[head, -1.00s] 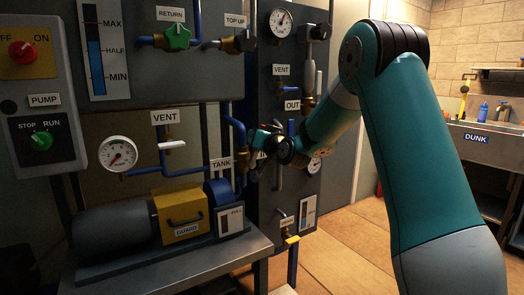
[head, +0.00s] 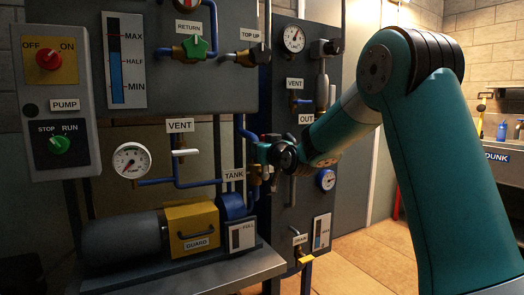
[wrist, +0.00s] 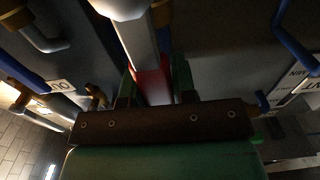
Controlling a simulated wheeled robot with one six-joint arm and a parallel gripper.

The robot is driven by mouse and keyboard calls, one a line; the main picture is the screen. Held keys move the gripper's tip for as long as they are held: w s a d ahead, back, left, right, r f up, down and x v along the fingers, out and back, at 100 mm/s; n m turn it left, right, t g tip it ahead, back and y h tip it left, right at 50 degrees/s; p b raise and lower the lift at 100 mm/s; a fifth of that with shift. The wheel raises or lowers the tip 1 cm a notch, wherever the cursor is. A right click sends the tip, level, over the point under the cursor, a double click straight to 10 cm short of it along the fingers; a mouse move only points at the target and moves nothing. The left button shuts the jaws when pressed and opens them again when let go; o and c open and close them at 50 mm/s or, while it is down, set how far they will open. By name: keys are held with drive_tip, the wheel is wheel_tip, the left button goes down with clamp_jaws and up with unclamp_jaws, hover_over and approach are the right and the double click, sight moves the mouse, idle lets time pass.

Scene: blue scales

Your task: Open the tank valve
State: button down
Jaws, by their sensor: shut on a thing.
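The TANK label (head: 234,174) sits on the blue pipework in the middle of the head view. The brass tank valve (head: 254,178) is just right of it, partly hidden by my gripper (head: 262,152). In the wrist view, my gripper (wrist: 154,88) has its two green fingers on either side of a pale lever with a red part (wrist: 150,85). The fingers are shut on this lever, which appears to be the tank valve's handle. The lever's angle to the pipe cannot be told in the head view.
The VENT valve's white handle (head: 186,152) and a gauge (head: 131,160) are to the left. The yellow guard (head: 191,228) of the pump is below. A DRAIN valve (head: 305,259) is at lower right. Open floor (head: 375,262) lies to the right.

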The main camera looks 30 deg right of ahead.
drive_tip(key=c, duration=0.9)
unclamp_jaws()
drive_tip(key=s, duration=0.5)
drive_tip(key=s+a+b, duration=0.1)
drive_tip(key=s, duration=0.5)
drive_tip(key=s+b, duration=0.1)
drive_tip(key=s, duration=0.5)
drive_tip(key=shift+s+a, duration=0.15)
drive_tip(key=shift+s, duration=0.05)
